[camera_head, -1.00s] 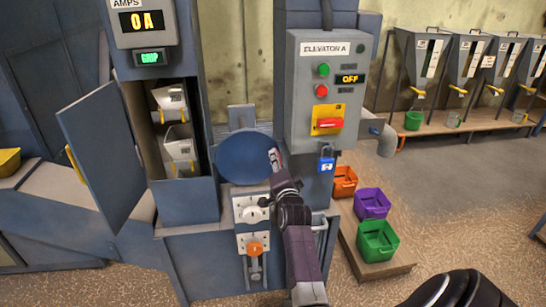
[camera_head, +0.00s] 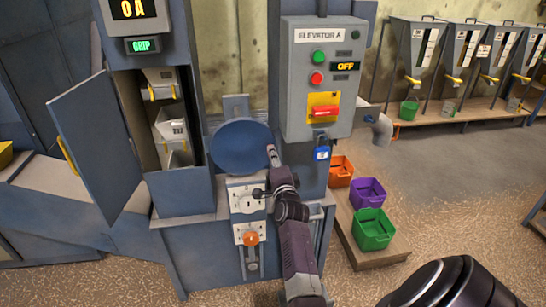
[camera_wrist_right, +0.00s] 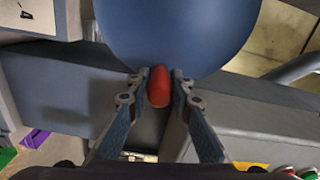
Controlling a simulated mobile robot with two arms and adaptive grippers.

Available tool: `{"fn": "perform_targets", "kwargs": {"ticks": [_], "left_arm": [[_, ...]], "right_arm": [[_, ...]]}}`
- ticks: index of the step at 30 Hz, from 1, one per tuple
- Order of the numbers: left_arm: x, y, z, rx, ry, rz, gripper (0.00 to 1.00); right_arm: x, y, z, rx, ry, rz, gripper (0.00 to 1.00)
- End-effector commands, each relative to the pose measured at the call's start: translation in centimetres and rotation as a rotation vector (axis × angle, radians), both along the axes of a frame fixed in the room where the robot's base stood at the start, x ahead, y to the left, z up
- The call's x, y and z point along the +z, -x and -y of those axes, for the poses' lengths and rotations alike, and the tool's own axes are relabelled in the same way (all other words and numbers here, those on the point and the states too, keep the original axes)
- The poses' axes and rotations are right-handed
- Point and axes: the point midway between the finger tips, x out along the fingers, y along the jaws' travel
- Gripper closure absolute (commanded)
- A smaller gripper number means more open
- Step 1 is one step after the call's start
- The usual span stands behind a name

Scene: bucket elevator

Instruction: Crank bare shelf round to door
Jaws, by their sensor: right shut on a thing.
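The hand crank is a round blue disc (camera_head: 241,146) with a red handle (camera_wrist_right: 158,87), on the elevator housing. My right gripper (camera_head: 272,155) is at the disc's right edge. In the right wrist view its fingers (camera_wrist_right: 160,90) close on both sides of the red handle. The grey door (camera_head: 95,147) of the elevator stands open to the left. A third pale piece shows partly below. I cannot make out a bare shelf. My left gripper is not in view.
The control box (camera_head: 325,45) reads "ELEVATOR A" and "OFF"; a blue padlock (camera_head: 322,154) hangs under its red switch. The ammeter (camera_head: 132,8) reads 0 A. Orange (camera_head: 340,172), purple (camera_head: 368,192) and green (camera_head: 373,229) bins stand on a low platform at right.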

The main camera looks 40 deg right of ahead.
Motion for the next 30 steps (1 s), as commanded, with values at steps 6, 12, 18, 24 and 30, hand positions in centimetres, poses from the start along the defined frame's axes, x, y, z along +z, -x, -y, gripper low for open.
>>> {"fn": "perform_targets", "kwargs": {"ticks": [6, 12, 18, 24, 30], "left_arm": [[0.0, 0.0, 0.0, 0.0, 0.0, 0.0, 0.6], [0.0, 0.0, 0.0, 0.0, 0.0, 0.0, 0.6], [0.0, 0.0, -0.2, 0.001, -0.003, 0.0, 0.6], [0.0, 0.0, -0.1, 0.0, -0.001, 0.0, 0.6], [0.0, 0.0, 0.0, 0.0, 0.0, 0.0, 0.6]], "right_arm": [[-0.1, 0.0, -0.1, 0.001, -0.003, -0.002, 0.69], [0.0, 0.0, -0.1, 0.001, -0.001, -0.001, 0.62], [0.0, 0.3, -0.2, 0.001, -0.001, 0.0, 0.62], [-0.1, 2.4, -1.5, 0.001, -0.003, -0.001, 0.62], [-0.2, 5.0, -3.2, 0.001, -0.002, -0.001, 0.62]]}}
